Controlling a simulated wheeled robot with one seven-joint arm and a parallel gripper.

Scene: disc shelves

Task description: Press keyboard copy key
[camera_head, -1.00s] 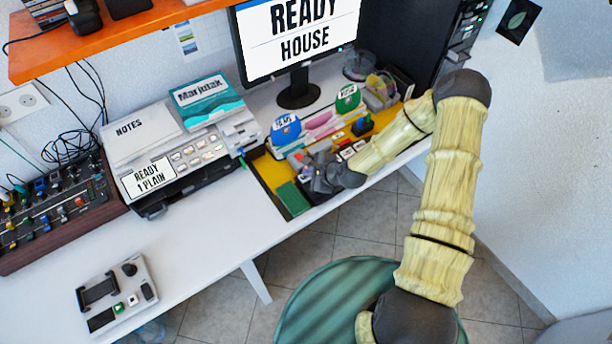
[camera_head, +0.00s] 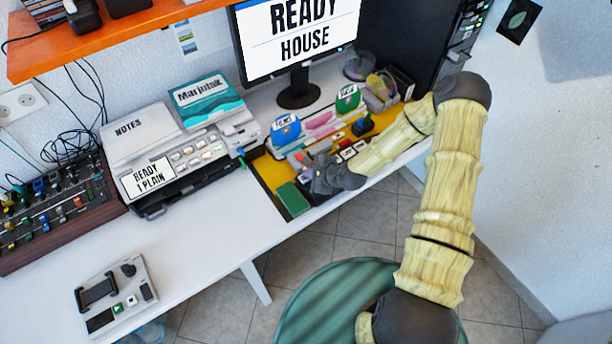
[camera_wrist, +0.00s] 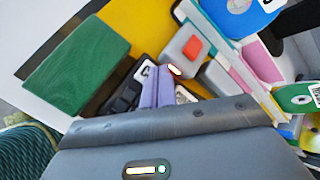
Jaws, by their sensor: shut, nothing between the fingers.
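The keyboard (camera_wrist: 122,92) has dark and pale keys and lies in the yellow-floored drawer. A pale key with a "C" on it (camera_wrist: 144,70) shows just left of my fingertips in the wrist view. My gripper (camera_wrist: 158,78) is shut and empty, its fingers pointing down over the keyboard. The fingers hide part of the keys, and I cannot tell whether they touch one. In the head view my gripper (camera_head: 318,168) is over the front of the drawer, and pale-topped keys (camera_head: 348,152) show just beyond it. I cannot read which key is the copy key.
A grey box with a red button (camera_wrist: 190,46) stands close beyond the fingertips. A green block (camera_wrist: 78,64) lies to the left. The monitor (camera_head: 298,40) and printer (camera_head: 180,160) are on the desk.

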